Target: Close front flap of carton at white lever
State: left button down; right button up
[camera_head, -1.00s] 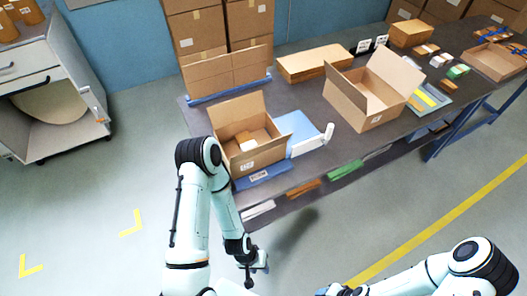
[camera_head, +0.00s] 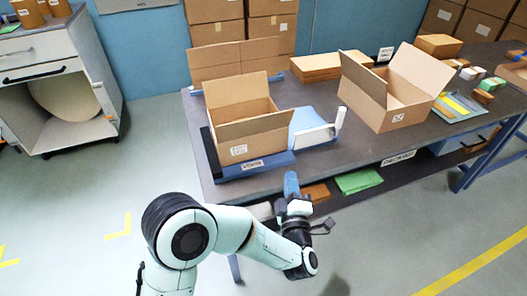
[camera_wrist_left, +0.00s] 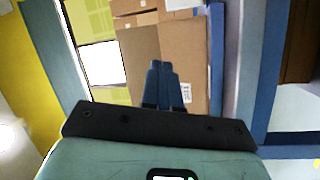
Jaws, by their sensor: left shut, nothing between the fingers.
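The carton (camera_head: 262,141) sits open on a blue fixture (camera_head: 268,166) near the table's front edge. Its rear flap (camera_head: 240,92) stands up, and its front flap (camera_head: 255,124) slants upward, hiding the inside. The white lever (camera_head: 339,120) stands just right of the carton, beside a white block. My left gripper (camera_head: 291,181) is shut and empty, in front of and below the fixture's front edge, apart from the carton. In the left wrist view the blue fingers (camera_wrist_left: 158,78) are together before the cardboard (camera_wrist_left: 190,60). My right gripper is out of view.
Another open carton (camera_head: 383,98) stands to the right on the grey table (camera_head: 350,155). Flat cardboard (camera_head: 320,67) and stacked boxes (camera_head: 215,35) are behind. A lower shelf with a green stack (camera_head: 358,181) lies under the table edge. The floor in front is clear.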

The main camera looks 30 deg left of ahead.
pick_arm(q)
jog(key=s+a+r+n+g+y+b, duration=0.2)
jog(key=s+r+n+y+b, duration=0.2)
jog(key=r+n+y, duration=0.3)
jog(key=n, duration=0.1)
send_near(256, 119)
jog(key=shift+h, duration=0.3)
jog(key=x, duration=0.6)
jog(key=shift+w+a+r, duration=0.1)
jog(key=shift+a+r, duration=0.15)
jog(key=shift+r, duration=0.2)
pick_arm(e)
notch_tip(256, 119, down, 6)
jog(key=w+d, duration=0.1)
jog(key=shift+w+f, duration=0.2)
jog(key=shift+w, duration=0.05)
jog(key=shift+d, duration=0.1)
